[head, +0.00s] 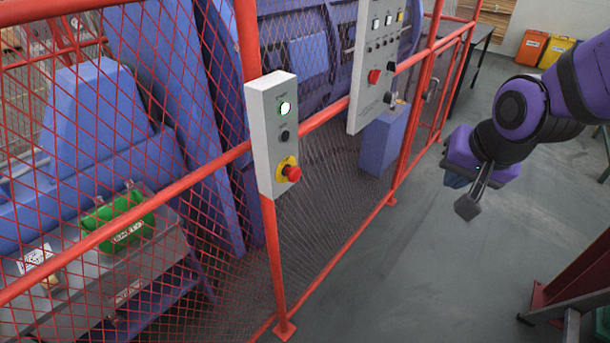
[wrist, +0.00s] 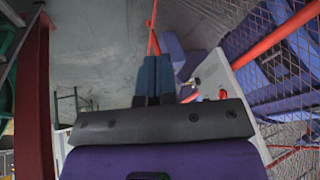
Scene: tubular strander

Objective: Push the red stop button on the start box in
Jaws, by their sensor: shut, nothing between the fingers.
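The start box (head: 272,134) is a pale grey box on the red fence post, left of the middle in the head view. Its red stop button (head: 291,173) sits low on a yellow plate (head: 283,166). Above it are a small dark button (head: 285,135) and a lit green-white start button (head: 285,108). My gripper (head: 462,196) hangs over the floor, well to the right of the box and apart from it. In the wrist view the fingers (wrist: 153,78) are together and empty.
A larger control panel (head: 376,62) with its own red button (head: 374,76) hangs on the fence behind the box. The red mesh fence (head: 330,175) runs along the blue machine. The grey floor (head: 400,270) between fence and arm is clear. A dark red frame (head: 575,270) stands right.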

